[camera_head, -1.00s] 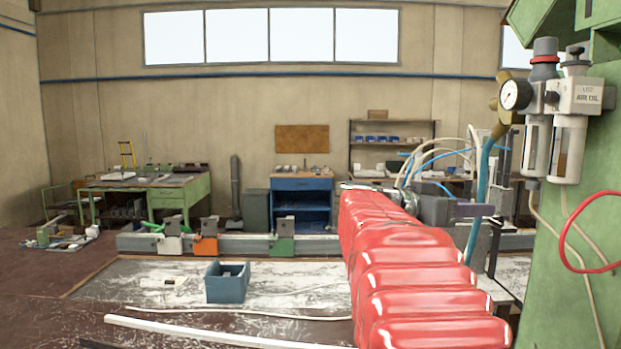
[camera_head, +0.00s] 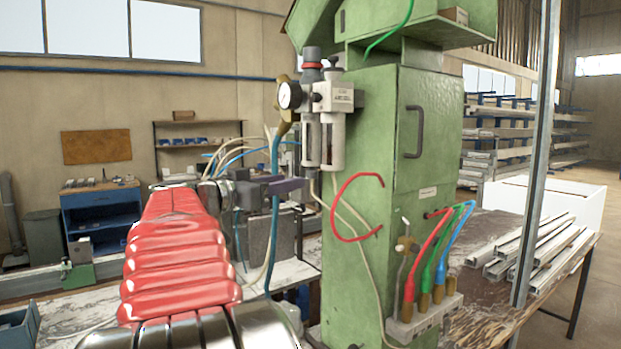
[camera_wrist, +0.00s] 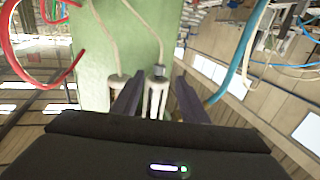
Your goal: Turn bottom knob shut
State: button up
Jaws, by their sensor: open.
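My gripper (camera_head: 285,186) points right, left of the green cabinet (camera_head: 432,190) and below the air unit. In the wrist view its two purple-grey fingers (camera_wrist: 156,100) are open with nothing held. The air unit (camera_head: 325,120) has two pale bowls, a gauge (camera_head: 290,95) and a dark top knob with a red ring (camera_head: 312,60). A small brass valve (camera_head: 405,243) sits lower on the cabinet. I cannot tell which part is the bottom knob.
A red hose loop (camera_head: 340,208) and a blue hose (camera_head: 274,220) hang near the gripper. Red, green and blue hoses (camera_head: 440,255) end in a block on the cabinet's right. Metal profiles (camera_head: 525,245) lie on a table at right.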

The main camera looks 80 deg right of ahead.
aim_at(312, 176)
jog(key=x, duration=1)
jog(key=shift+c, duration=0.4)
jog(key=c, duration=0.9)
jog(key=shift+w+a, duration=0.1)
jog(key=shift+a, duration=0.05)
grip_shut()
jog(key=shift+t, duration=0.3)
